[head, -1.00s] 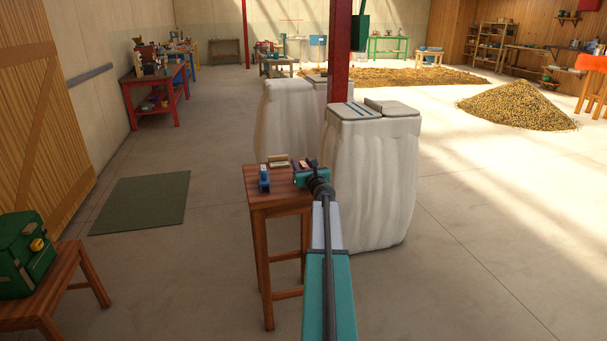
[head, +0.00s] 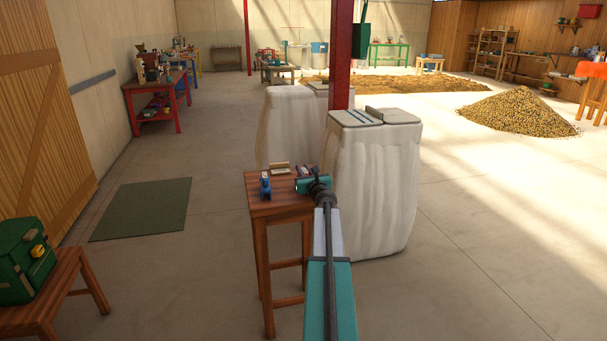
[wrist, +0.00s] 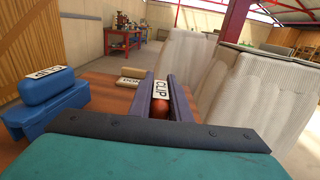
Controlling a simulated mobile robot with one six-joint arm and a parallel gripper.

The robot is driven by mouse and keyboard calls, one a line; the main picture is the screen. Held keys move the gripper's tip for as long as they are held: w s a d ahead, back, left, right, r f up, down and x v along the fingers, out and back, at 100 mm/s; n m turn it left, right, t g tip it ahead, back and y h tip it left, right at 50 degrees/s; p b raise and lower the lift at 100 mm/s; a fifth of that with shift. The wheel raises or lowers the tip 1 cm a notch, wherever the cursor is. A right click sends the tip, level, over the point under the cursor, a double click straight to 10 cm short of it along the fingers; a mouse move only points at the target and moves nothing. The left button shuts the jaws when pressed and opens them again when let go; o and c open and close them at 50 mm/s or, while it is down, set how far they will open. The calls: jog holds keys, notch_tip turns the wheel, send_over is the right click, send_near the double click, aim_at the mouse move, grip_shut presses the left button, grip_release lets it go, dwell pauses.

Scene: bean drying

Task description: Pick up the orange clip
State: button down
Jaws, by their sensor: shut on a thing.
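The orange clip (wrist: 159,108) shows in the wrist view between the two fingers of my gripper (wrist: 161,84). It has a white label reading CLIP on top, and its lower part is partly hidden by my gripper body. The fingers are shut on it. In the head view my gripper (head: 303,172) is over the right side of the wooden stool top (head: 283,209), and the clip is too small to make out clearly there. I cannot tell whether the clip is touching the stool top.
A blue clip (wrist: 45,90) with a white label sits left of my gripper on the stool. A tan labelled block (wrist: 129,82) lies farther back. A large white sack (head: 370,185) and a red post (head: 340,60) stand close on the right.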

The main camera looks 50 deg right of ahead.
notch_tip(320, 180, up, 3)
jog(key=shift+f+p, duration=0.1)
jog(key=shift+p, duration=0.3)
jog(key=shift+s+a+r, duration=0.15)
jog(key=shift+r, duration=0.15)
jog(key=s+a+r, duration=0.1)
jog(key=s+a, duration=0.9)
jog(key=a, duration=0.1)
jog(key=shift+s+a+r, duration=0.15)
jog(key=shift+s, duration=0.2)
jog(key=shift+a, duration=0.1)
